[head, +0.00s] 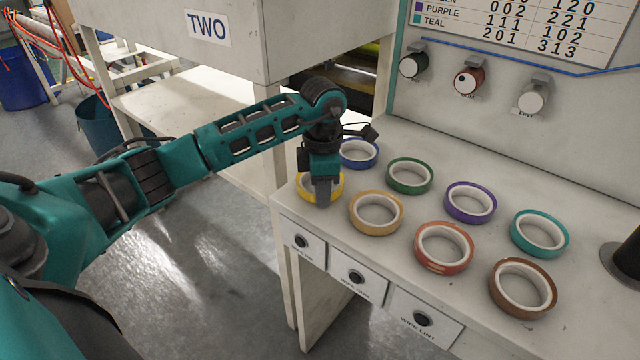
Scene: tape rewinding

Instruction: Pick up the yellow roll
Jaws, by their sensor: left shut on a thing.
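The yellow roll (337,187) is a bright yellow tape ring at the left end of the front row on the white workbench. My left gripper (323,197) points down over it and is shut on it. The gripper's fingers hide the middle of the roll. The roll appears to be at the bench top; I cannot tell whether it is raised. My right gripper is not in view.
Other tape rolls lie close by: blue (360,153), green (409,175), tan (376,212), purple (470,202), orange-red (444,247), teal (539,232) and brown (523,287). A dark post (625,255) stands at the right. A panel with knobs (468,82) rises behind.

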